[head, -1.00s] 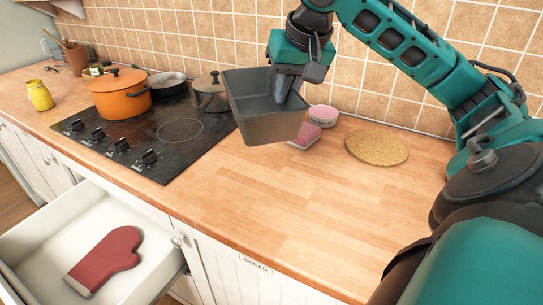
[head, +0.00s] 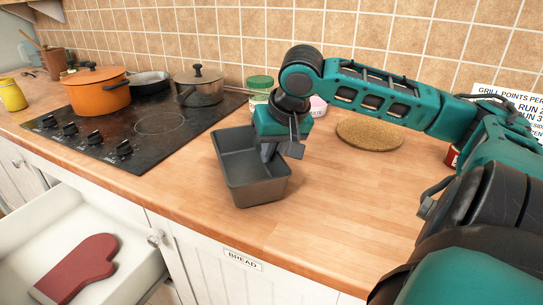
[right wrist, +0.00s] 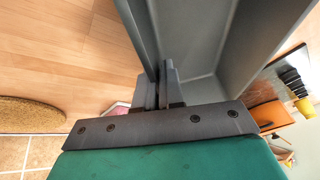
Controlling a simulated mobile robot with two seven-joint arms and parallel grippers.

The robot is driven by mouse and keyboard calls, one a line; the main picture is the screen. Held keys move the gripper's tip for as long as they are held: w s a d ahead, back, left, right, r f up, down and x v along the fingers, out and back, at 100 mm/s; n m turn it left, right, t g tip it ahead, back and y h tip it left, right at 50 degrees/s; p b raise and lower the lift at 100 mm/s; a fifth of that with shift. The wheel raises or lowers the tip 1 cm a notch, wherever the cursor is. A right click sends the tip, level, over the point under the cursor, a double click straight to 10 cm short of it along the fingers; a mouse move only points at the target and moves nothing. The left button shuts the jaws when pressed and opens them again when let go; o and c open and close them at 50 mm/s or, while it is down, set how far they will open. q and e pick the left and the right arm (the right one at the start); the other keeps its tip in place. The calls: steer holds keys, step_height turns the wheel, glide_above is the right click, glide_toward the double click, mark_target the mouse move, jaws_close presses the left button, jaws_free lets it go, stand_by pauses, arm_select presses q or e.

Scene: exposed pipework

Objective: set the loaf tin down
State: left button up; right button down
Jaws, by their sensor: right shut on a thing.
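The dark grey loaf tin (head: 257,187) is upright at the wooden counter, right of the hob and near the front edge. I cannot tell whether its base touches the wood or hangs just above it. My right gripper (head: 268,152) is shut on the tin's right-hand wall, coming from above. In the right wrist view the two fingers (right wrist: 160,92) pinch that wall, and the tin's grey inside (right wrist: 195,40) shows empty where visible. My left gripper is not in view.
A black hob (head: 130,135) with pots lies to the left. A cork mat (head: 370,133) lies behind on the right. A green-lidded jar (head: 260,88) and a pink-and-white bowl (head: 318,106) stand behind my gripper. An open drawer (head: 130,268) holds a red mitt (head: 78,268). Counter right of the tin is clear.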

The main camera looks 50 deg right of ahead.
steer(key=shift+f, duration=0.15)
steer(key=c, duration=1.3)
jaws_free()
steer(key=shift+f, duration=0.1)
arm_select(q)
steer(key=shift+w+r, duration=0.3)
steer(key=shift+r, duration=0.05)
arm_select(e)
steer(key=shift+o, duration=0.2)
steer(key=shift+s+r, duration=0.2)
steer(key=shift+r, duration=0.4)
arm_select(q)
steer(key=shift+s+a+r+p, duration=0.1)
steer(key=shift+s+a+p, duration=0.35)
steer(key=shift+p, duration=0.5)
arm_select(e)
steer(key=v, duration=1.1)
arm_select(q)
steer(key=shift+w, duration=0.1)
arm_select(e)
steer(key=shift+s, duration=0.1)
